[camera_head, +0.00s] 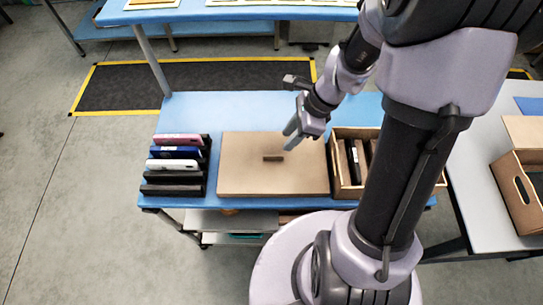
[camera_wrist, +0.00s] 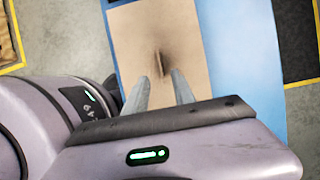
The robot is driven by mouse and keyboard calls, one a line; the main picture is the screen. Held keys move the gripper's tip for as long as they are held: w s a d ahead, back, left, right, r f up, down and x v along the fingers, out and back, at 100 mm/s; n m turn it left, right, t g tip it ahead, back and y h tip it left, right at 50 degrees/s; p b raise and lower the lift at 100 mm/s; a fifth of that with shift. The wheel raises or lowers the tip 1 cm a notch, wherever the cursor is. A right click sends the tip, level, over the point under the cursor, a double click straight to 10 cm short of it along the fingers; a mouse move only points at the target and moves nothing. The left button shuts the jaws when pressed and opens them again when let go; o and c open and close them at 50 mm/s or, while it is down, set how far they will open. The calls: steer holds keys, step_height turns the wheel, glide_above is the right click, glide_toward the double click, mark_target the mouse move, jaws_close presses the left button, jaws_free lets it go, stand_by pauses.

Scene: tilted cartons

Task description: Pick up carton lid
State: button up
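The carton lid (camera_head: 240,178) is a flat tan panel lying on the blue table, with a small dark brown grip (camera_head: 273,158) at its middle. What lies under the lid is hidden. In the wrist view the lid (camera_wrist: 190,45) is ahead of the fingers, and its dark grip (camera_wrist: 161,62) shows just beyond and between the fingertips. My gripper (camera_head: 291,140) is above the lid, up and right of the grip, apart from it. In the wrist view my gripper (camera_wrist: 160,78) has its two fingers apart with nothing between them.
A rack of upright phone-like items (camera_head: 174,165) stands left of the lid. An open carton (camera_head: 342,188) with dark items stands close on its right, partly behind my arm. Another carton (camera_head: 505,187) sits on the grey table at right. The blue table (camera_head: 225,108) is clear behind the lid.

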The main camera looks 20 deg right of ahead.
steer(key=b, duration=0.5)
glide_toward(273, 154)
steer(key=a+f, duration=0.2)
steer(key=s+a+f, duration=0.1)
steer(key=a+f, duration=0.1)
steer(key=f, duration=0.1)
steer(key=shift+a+f, duration=0.15)
steer(key=shift+r, duration=0.2)
jaws_close()
